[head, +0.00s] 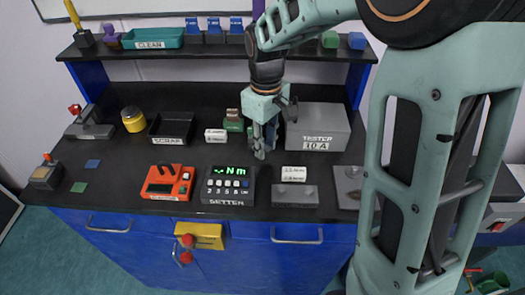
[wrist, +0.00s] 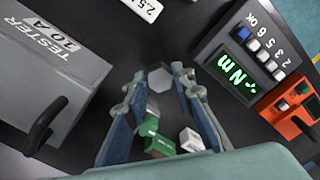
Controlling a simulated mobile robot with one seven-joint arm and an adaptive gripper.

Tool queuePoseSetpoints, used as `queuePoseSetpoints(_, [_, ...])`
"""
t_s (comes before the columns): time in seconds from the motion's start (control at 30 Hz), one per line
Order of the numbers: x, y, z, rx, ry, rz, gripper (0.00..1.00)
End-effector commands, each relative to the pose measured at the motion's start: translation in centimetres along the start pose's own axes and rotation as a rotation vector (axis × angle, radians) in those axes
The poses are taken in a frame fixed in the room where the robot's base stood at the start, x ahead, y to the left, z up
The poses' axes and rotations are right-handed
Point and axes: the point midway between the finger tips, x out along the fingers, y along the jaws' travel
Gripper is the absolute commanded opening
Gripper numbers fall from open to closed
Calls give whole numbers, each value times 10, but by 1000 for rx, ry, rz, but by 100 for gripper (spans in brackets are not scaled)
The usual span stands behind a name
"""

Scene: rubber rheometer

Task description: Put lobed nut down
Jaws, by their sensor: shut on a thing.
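My gripper (head: 264,146) points down over the black bench top, between the setter and the tester box. In the wrist view its fingertips (wrist: 159,74) are closed around a small grey faceted piece (wrist: 159,81), which I take to be the lobed nut. Its lobes cannot be made out. In the head view the nut is mostly hidden by the fingers, and I cannot tell whether it touches the bench.
The setter (head: 228,187) with green digits stands in front, with a red device (head: 168,183) left of it. The tester box (head: 318,128) is close on the right. Green blocks and a white label block (head: 215,135) lie behind-left. A scrap tray (head: 172,127) is farther left.

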Motion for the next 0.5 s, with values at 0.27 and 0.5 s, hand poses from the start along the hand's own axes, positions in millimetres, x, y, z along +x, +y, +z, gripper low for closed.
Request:
queuePoseSetpoints(0.27, [32, 2, 3, -2, 0, 0, 0])
queuePoseSetpoints(0.5, [31, 2, 3, -2, 0, 0, 0])
